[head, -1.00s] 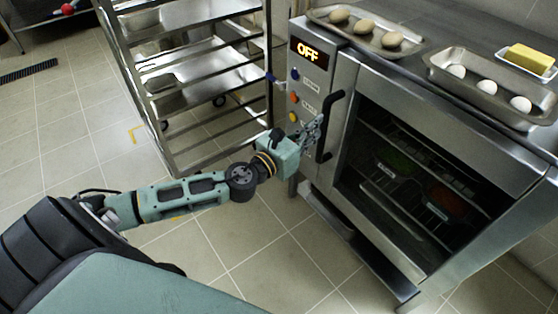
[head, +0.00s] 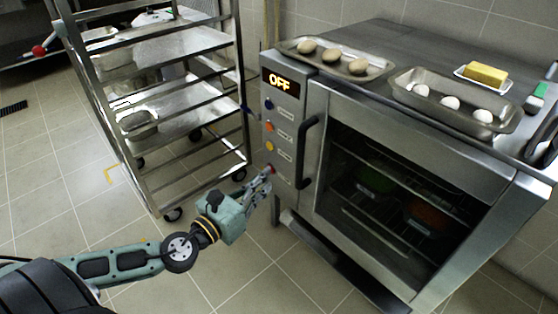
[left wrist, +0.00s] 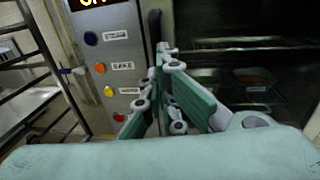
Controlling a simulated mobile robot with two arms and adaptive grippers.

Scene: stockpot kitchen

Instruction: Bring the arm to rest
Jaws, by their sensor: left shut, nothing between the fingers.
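My left gripper (head: 264,180) is in the lower middle of the head view, in front of the oven's control panel (head: 283,118). Its fingers are shut with nothing between them. Its tips are by the red button (head: 270,169), lowest on the panel; I cannot tell whether they touch it. In the left wrist view the closed fingers (left wrist: 166,48) point at the oven beside its door handle (left wrist: 154,30), and the red button (left wrist: 119,117) shows left of them. The oven display (head: 281,83) reads OFF. My right gripper is not in view.
The oven door (head: 400,150) is shut, with its dark handle (head: 306,150) close to my left gripper. A metal rack (head: 150,185) stands left of the oven. Two trays with round items (head: 357,67) and white eggs (head: 450,102), and butter (head: 486,73), sit on top. The floor in front is clear.

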